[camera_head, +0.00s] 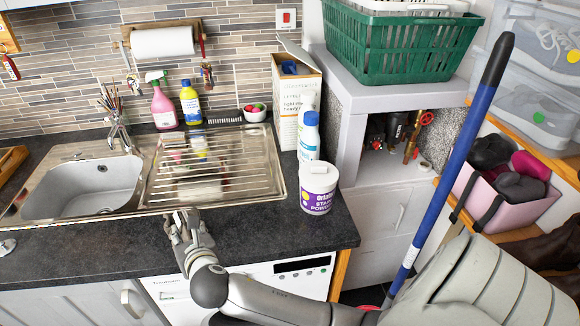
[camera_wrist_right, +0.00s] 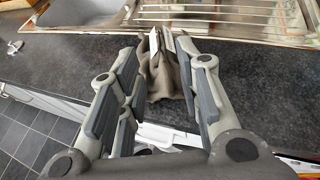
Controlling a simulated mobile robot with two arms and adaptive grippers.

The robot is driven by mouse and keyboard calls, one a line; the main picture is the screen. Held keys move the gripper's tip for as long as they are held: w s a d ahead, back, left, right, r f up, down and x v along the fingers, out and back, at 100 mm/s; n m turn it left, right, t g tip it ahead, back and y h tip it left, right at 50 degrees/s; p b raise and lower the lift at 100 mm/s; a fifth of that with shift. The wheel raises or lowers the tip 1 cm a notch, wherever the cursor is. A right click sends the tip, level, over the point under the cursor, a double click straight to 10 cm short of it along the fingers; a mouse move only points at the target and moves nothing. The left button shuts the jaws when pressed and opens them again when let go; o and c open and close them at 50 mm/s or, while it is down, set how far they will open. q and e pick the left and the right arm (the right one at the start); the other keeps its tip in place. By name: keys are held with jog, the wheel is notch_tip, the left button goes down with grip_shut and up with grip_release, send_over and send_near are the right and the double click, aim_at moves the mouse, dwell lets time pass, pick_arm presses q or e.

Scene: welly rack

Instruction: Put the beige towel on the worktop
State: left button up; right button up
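The beige towel (camera_wrist_right: 165,78) shows in the right wrist view as a bunched, dull brown-beige cloth. It hangs in folds between the fingers of my right gripper (camera_wrist_right: 161,42), whose tips come together on its upper part. In the head view my right gripper (camera_head: 187,228) is over the front edge of the dark worktop (camera_head: 95,240), just in front of the draining board. I cannot make out the towel clearly in the head view; the gripper seems to hide it. My left gripper is not in view.
The sink (camera_head: 90,190) and ribbed draining board (camera_head: 215,170) take up the back of the worktop. A blue pole (camera_head: 450,165) leans on the right.

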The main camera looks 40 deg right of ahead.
jog(key=shift+f, duration=0.1)
jog(key=s+a+f+m+y, duration=0.35)
jog(key=f+m, duration=0.45)
jog(key=m, duration=0.5)
jog(key=s+d+f+m+g, duration=0.2)
jog(key=s+f+m+g, duration=0.3)
jog(key=f, duration=0.7)
jog(key=s+d+f+m+g, duration=0.1)
jog(key=s+f+m, duration=0.2)
jog(key=s+f, duration=0.7)
jog(key=s+d+f+m+g, duration=0.2)
jog(key=s+f+m, duration=0.1)
jog(key=s+f, duration=0.4)
jog(key=s+d+f+m+g, duration=0.2)
jog(key=s+f, duration=0.5)
jog(key=s, duration=0.6)
jog(key=s+d+f+m+g, duration=0.2)
jog(key=s+f+m, duration=0.3)
jog(key=s, duration=0.5)
notch_tip(320, 180, down, 2)
jog(key=shift+s+d+f, duration=0.15)
jog(key=shift+s+d, duration=0.1)
jog(key=shift+s, duration=0.15)
jog(key=shift+f+h, duration=0.1)
jog(key=shift+h, duration=0.15)
